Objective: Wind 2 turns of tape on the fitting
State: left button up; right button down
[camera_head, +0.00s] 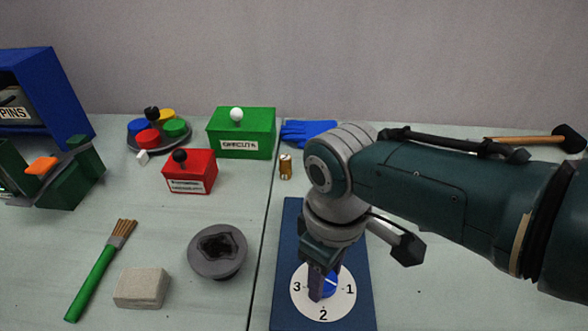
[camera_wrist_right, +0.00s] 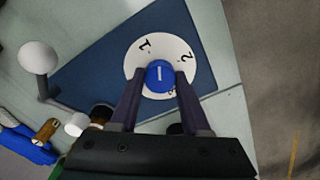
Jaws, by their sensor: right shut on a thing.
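A blue knob (camera_head: 330,285) with a white line sits at the middle of a white dial (camera_head: 301,305) marked 1, 2 and 3. The dial lies on a dark blue board (camera_head: 290,235). My right gripper (camera_head: 322,292) points down at the dial with its fingers shut on the knob. In the right wrist view the knob (camera_wrist_right: 160,76) shows between the two fingertips (camera_wrist_right: 160,80). A small brass fitting (camera_head: 285,166) stands behind the board, and the right wrist view shows it too (camera_wrist_right: 46,130). No tape can be made out. My left gripper is not in view.
A white ball on a lever (camera_wrist_right: 38,57) stands by the board. Behind are a green box (camera_head: 240,145), a red box (camera_head: 188,180) and a blue glove (camera_head: 308,132). A grey round holder (camera_head: 217,251), tan block (camera_head: 142,288) and green brush (camera_head: 95,280) lie left.

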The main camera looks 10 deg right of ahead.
jog(key=shift+m, duration=0.3)
jog(key=m, duration=0.3)
jog(key=m, duration=0.2)
jog(key=shift+m+p, duration=0.3)
jog(key=shift+m, duration=0.6)
